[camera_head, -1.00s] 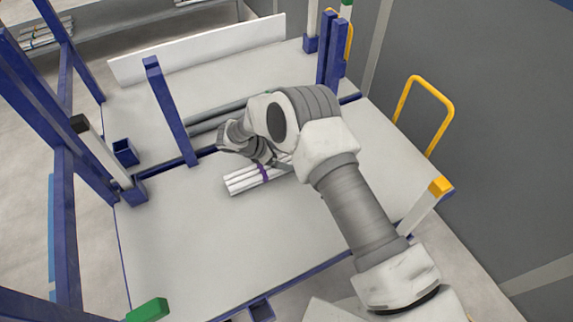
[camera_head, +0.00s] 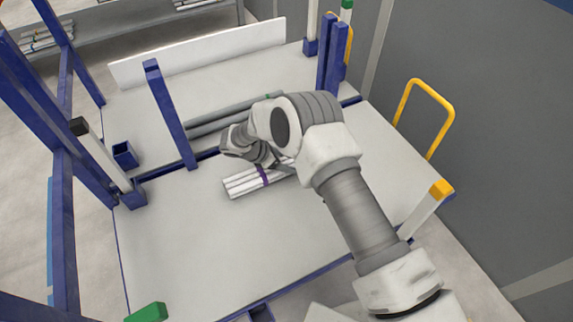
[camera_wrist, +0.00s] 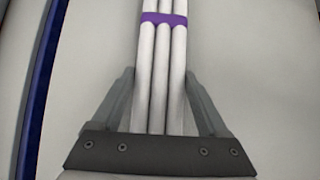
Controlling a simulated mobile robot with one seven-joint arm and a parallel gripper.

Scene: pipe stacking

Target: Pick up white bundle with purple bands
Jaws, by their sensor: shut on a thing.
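The white bundle (camera_head: 243,184) of pipes is on or just above the light grey table top, right of the blue upright; I cannot tell if it touches the table. A purple band (camera_head: 264,176) wraps it near its middle. In the wrist view the bundle (camera_wrist: 163,70) runs lengthwise between the fingers, with the purple band (camera_wrist: 164,19) beyond the fingertips. My gripper (camera_wrist: 160,98) is shut on the bundle, one finger on each side. In the head view my arm hides the bundle's right end and most of the gripper.
Grey pipes (camera_head: 225,118) lie behind my wrist. Blue posts (camera_head: 170,115) stand at the left and back. A yellow handle (camera_head: 424,112) stands at the right. The table's front left (camera_head: 180,250) is clear.

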